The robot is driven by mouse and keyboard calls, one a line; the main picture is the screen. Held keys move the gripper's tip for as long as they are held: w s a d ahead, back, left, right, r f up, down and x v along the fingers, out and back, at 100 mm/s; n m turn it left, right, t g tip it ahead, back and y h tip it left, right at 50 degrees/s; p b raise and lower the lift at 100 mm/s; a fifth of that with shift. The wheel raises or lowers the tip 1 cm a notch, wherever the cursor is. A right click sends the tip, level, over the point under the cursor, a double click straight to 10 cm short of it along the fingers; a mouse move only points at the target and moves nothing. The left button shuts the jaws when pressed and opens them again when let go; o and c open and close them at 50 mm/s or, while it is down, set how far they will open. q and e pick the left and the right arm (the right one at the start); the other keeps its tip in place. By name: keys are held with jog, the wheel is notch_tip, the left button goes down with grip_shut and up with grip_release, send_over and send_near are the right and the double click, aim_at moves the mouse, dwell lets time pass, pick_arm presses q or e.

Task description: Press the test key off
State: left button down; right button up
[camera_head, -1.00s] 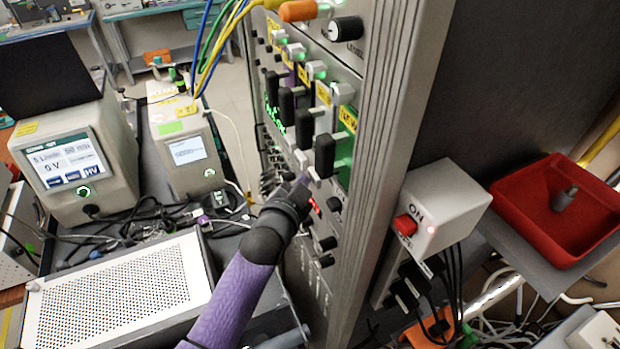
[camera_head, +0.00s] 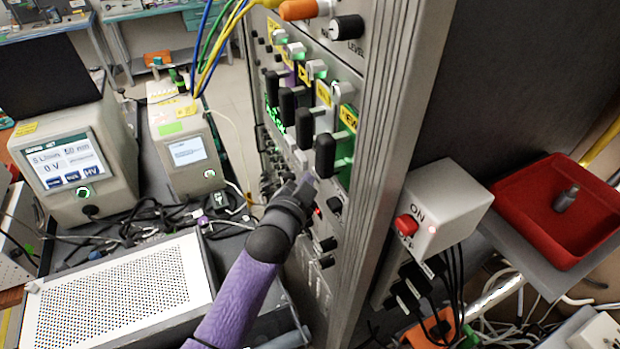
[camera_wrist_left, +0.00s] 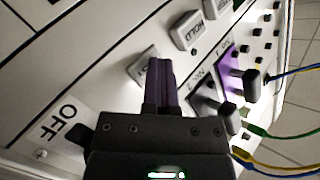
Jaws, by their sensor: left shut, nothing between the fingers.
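My left gripper (camera_head: 306,184) is shut and empty, with its fingertips at the front of the rack panel, below the row of black handles. In the left wrist view the closed fingers (camera_wrist_left: 158,82) point at a pale square key (camera_wrist_left: 145,68) and cover part of it and its lettering. I take this for the test key, but cannot read its label. The fingertips look at or very near its face; I cannot tell whether they touch or how far it is pressed. In the head view the key is hidden by the gripper. My right gripper is not in view.
Another pale key (camera_wrist_left: 192,33) and black toggles (camera_wrist_left: 238,82) sit close to the fingers. Black handles (camera_head: 325,155) stick out above the gripper. Coloured cables (camera_head: 215,50) hang at the rack's upper left. A box with a red switch (camera_head: 407,225) is on the right.

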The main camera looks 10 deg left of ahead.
pick_arm(q)
jog(key=shift+a, duration=0.1)
jog(key=shift+s+a+p, duration=0.7)
jog(key=shift+a+p, duration=0.1)
jog(key=shift+a, duration=0.1)
jog(key=s+a, duration=0.1)
jog(key=s+a+p, duration=0.1)
jog(key=a+p, duration=0.1)
jog(key=a, duration=0.1)
jog(key=shift+s+a, duration=0.1)
jog(key=shift+s, duration=0.3)
dwell(0.4)
